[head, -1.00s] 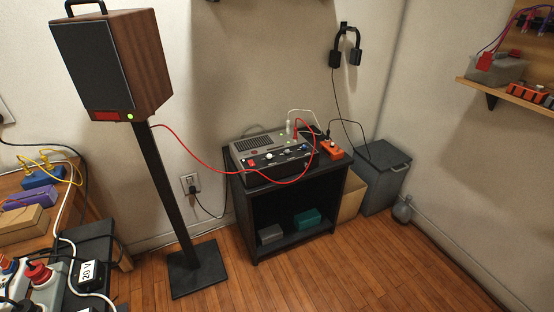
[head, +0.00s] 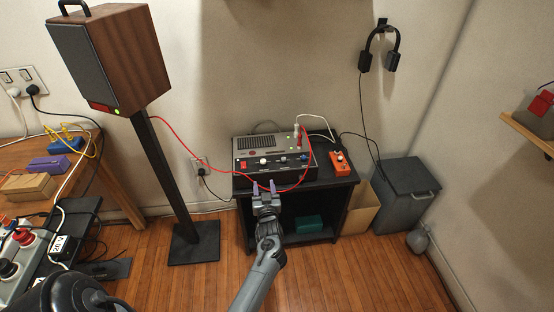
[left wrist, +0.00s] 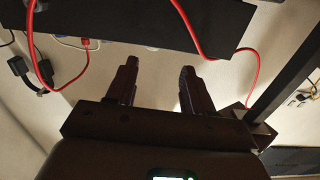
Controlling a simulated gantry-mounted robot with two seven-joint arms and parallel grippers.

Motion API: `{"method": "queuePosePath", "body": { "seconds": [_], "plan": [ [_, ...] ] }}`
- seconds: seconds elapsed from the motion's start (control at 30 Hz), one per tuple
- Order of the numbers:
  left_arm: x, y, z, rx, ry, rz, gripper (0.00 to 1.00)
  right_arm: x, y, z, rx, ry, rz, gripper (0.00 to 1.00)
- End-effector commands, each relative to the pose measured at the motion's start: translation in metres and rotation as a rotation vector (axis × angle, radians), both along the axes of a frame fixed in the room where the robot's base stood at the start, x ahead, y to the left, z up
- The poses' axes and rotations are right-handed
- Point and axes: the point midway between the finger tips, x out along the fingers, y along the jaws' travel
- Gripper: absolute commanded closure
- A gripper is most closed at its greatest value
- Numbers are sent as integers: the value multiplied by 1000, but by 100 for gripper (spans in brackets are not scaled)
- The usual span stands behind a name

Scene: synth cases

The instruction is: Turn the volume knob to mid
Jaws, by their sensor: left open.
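The grey and black amplifier box (head: 272,153) stands on the black cabinet, its control panel facing me. The panel carries a red switch (head: 243,165) and several small knobs, among them a white knob (head: 263,161) and a blue one (head: 304,157). Labels are too small to read, so I cannot tell which is the volume knob or where it points. My left gripper (head: 264,187) is open and empty, in front of and below the panel, apart from the knobs. Its spread fingers also show in the left wrist view (left wrist: 160,70). My right gripper is out of view.
A red cable (head: 203,144) runs from the speaker (head: 120,60) past the cabinet front, close to my left gripper. An orange box (head: 341,163) sits right of the amplifier. A grey bin (head: 408,205) stands right of the cabinet. Floor in front is clear.

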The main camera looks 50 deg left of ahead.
Motion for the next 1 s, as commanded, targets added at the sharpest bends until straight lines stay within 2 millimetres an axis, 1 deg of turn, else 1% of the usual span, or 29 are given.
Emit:
{"method": "queuePosePath", "body": {
  "seconds": [0.03, 0.13, 0.27, 0.4, 0.6, 0.7, 0.8, 1.0],
  "plan": [
    [6, 1, 6, 0, -13, -1, 48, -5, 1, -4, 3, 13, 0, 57],
    [13, 7, 10, 2, -23, -2, 48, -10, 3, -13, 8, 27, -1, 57],
    [21, 21, 8, 3, -24, -3, 48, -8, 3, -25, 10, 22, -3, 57],
    [32, 41, 7, 4, -25, -3, 48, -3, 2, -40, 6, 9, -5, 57],
    [46, 68, 8, 4, -24, -3, 48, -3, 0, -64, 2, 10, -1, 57],
    [52, 77, 8, 3, -24, -5, 48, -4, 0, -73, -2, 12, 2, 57],
    [56, 85, 10, 4, -24, -5, 48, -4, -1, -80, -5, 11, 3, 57],
    [60, 92, 11, 2, -22, -5, 48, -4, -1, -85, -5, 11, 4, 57]
  ]
}}
